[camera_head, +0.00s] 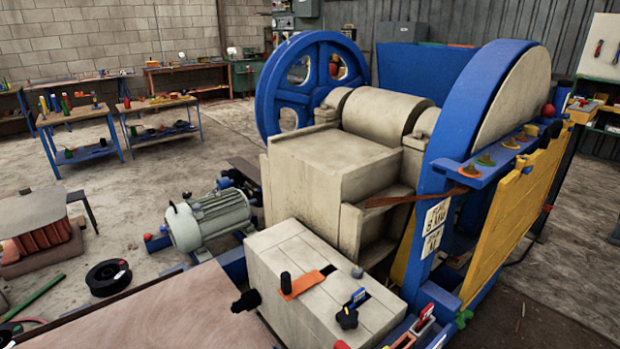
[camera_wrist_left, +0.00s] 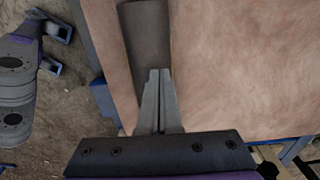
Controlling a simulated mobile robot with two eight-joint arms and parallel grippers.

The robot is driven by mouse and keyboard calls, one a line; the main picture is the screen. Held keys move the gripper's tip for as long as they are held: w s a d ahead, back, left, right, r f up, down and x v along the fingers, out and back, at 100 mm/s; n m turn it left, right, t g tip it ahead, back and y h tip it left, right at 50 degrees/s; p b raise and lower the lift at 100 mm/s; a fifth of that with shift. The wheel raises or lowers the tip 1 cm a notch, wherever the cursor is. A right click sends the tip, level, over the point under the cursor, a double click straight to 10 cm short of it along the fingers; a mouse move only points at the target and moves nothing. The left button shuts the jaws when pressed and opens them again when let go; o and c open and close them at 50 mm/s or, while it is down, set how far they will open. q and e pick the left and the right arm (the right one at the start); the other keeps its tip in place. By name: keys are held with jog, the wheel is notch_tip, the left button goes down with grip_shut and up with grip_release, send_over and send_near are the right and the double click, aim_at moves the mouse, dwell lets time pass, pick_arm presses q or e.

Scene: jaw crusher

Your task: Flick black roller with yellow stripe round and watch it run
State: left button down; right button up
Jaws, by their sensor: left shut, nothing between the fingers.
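My left gripper (camera_wrist_left: 160,72) is in the left wrist view, its two grey fingers together with nothing between them. The fingertips overlap the lower end of a dark grey band (camera_wrist_left: 146,35) set between brown surfaces. In the head view no black roller with a yellow stripe can be made out for sure. Neither gripper shows in the head view.
A brown sheet (camera_head: 170,315) lies at the front left, also in the wrist view (camera_wrist_left: 240,70). Beside it stand a pale block (camera_head: 290,260) with black knobs, a grey motor (camera_head: 210,220) and the blue-wheeled crusher (camera_head: 345,150). A black spool (camera_head: 108,277) lies on the floor.

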pick_arm(q)
jog(key=w+a, duration=0.1)
jog(key=w+a+f+b, duration=0.1)
jog(key=w+a, duration=0.1)
jog(key=shift+w+f+b, duration=0.3)
jog(key=shift+w+f, duration=0.05)
dwell(0.3)
jog(key=s+d+b, duration=0.1)
jog(key=s+d, duration=0.7)
jog(key=s, duration=0.2)
jog(key=shift+s+d, duration=0.2)
jog(key=shift+d, duration=0.1)
jog(key=shift+r, duration=0.15)
